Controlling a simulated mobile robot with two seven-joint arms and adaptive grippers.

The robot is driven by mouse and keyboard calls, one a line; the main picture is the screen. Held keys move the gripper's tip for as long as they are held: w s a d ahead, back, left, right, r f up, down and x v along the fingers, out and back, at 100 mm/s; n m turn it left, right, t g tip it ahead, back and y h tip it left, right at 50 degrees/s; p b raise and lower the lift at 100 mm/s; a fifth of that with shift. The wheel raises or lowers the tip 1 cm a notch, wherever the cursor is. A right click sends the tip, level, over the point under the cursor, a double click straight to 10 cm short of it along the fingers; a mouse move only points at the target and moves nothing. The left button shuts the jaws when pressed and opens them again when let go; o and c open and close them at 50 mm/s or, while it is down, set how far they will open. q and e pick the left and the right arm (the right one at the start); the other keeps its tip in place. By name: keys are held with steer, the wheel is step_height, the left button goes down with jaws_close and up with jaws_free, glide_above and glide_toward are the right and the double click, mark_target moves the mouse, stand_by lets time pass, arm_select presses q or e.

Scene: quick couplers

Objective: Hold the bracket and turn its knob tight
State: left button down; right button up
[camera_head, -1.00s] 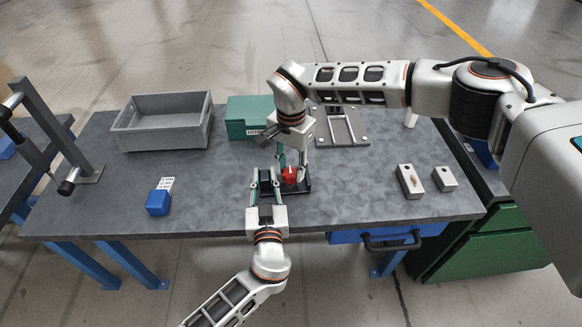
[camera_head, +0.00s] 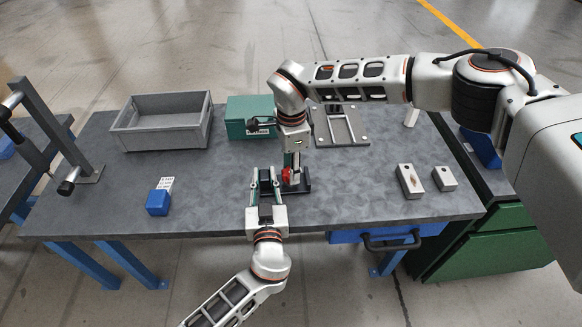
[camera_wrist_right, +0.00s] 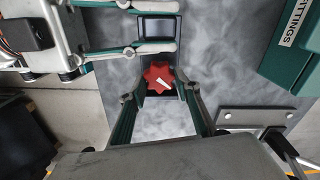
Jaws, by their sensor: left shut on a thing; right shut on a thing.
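The dark bracket (camera_head: 265,181) stands upright on a black base plate (camera_head: 304,187) near the middle of the table. My left gripper (camera_head: 265,186) comes from the front and is shut on the bracket; its fingers also show in the right wrist view (camera_wrist_right: 147,27). The red knob (camera_head: 287,174) sits just right of the bracket. In the right wrist view the lobed knob (camera_wrist_right: 158,77) with a white pointer mark lies between the fingertips of my right gripper (camera_wrist_right: 161,82). The right gripper reaches down from above and is shut on the knob.
A grey open bin (camera_head: 165,142) and a green box (camera_head: 238,128) stand at the back. A metal plate with a frame (camera_head: 355,138) lies behind right. A blue block (camera_head: 158,204) is at the left, and two metal blocks (camera_head: 411,190) are at the right.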

steer(key=m, duration=0.5)
steer(key=shift+m, duration=0.3)
steer(key=m, duration=0.5)
steer(key=shift+s, duration=0.15)
steer(key=shift+m, duration=0.3)
steer(key=o, duration=0.8)
step_height(320, 180, up, 12)
